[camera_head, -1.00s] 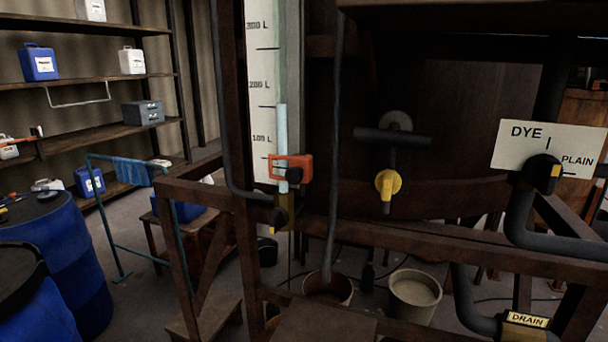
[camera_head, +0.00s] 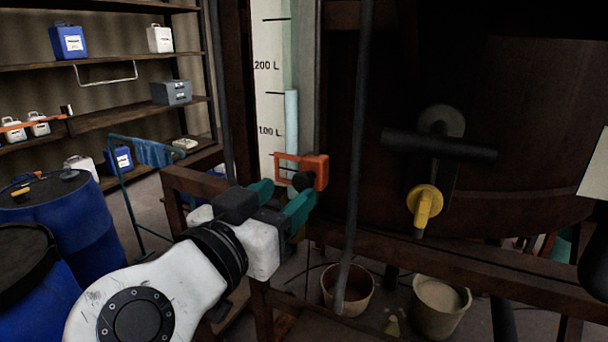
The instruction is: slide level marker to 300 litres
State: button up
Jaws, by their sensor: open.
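The orange level marker (camera_head: 318,172) sits low on the sight gauge, below the 100 L line of the white scale (camera_head: 266,108). The scale shows 100 L and 200 L; the 300 L label is out of view. The pale liquid column (camera_head: 291,120) in the gauge tube ends between 100 L and 200 L. My gripper (camera_head: 285,194) has green fingers and is open, just in front of and below the marker. The fingertips are close to its lower edge and dark knob; whether they touch it I cannot tell.
A dark hose (camera_head: 358,150) hangs just right of the marker. A rusty frame rail (camera_head: 480,268) runs below, and a yellow-handled valve (camera_head: 424,206) is to the right. Buckets (camera_head: 438,305) stand on the floor. Blue drums (camera_head: 65,225) are at left.

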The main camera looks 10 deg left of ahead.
aim_at(300, 183)
jog(key=p+x, duration=0.1)
jog(key=x, duration=0.5)
jog(key=shift+w, duration=0.15)
grip_shut()
dwell(0.4)
